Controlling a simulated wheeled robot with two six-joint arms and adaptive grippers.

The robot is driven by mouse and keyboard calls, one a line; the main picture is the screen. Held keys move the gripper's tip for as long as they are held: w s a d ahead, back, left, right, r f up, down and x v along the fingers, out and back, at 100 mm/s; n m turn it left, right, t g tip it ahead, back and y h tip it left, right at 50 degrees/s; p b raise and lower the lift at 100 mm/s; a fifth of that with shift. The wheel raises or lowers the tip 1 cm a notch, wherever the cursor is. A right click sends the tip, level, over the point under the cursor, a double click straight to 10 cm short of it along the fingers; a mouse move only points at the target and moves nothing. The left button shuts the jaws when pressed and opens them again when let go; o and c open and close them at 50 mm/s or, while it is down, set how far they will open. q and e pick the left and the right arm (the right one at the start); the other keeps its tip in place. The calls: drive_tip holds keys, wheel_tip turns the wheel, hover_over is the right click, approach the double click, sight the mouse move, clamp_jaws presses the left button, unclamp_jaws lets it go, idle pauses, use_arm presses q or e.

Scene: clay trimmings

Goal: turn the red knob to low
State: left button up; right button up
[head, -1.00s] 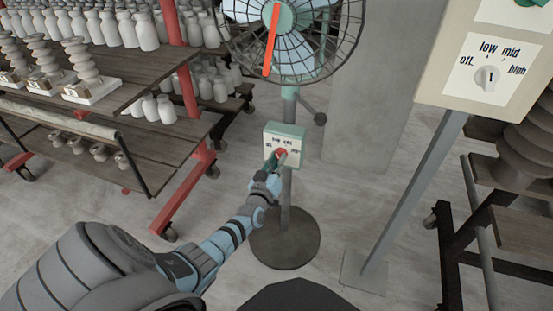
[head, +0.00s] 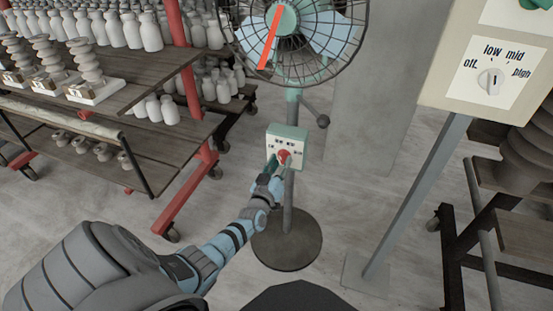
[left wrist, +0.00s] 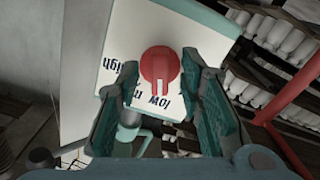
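The red knob (head: 284,155) sits on the front of a pale green and white control box (head: 301,145) on the fan's pole. In the left wrist view the round knob (left wrist: 160,66) has a ridge towards the bottom of the picture, near the upside-down "low" and partly hidden "mid" labels; I cannot tell exactly which it marks. My left gripper (head: 271,168) is in front of the box, just left of the knob in the head view. In the left wrist view its fingers (left wrist: 161,74) are apart on either side of the knob, with gaps showing. My right gripper is not in view.
The caged fan (head: 290,35) stands on a round base (head: 287,240). A separate panel with a white dial (head: 489,80) stands at right on a grey post (head: 415,190). Shelves with white bottles (head: 148,35) fill the left. Another rack is at the right edge.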

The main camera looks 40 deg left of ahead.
use_arm(q)
drive_tip(key=v, duration=1.1)
drive_tip(key=shift+s+d, duration=0.15)
drive_tip(key=shift+s, duration=0.2)
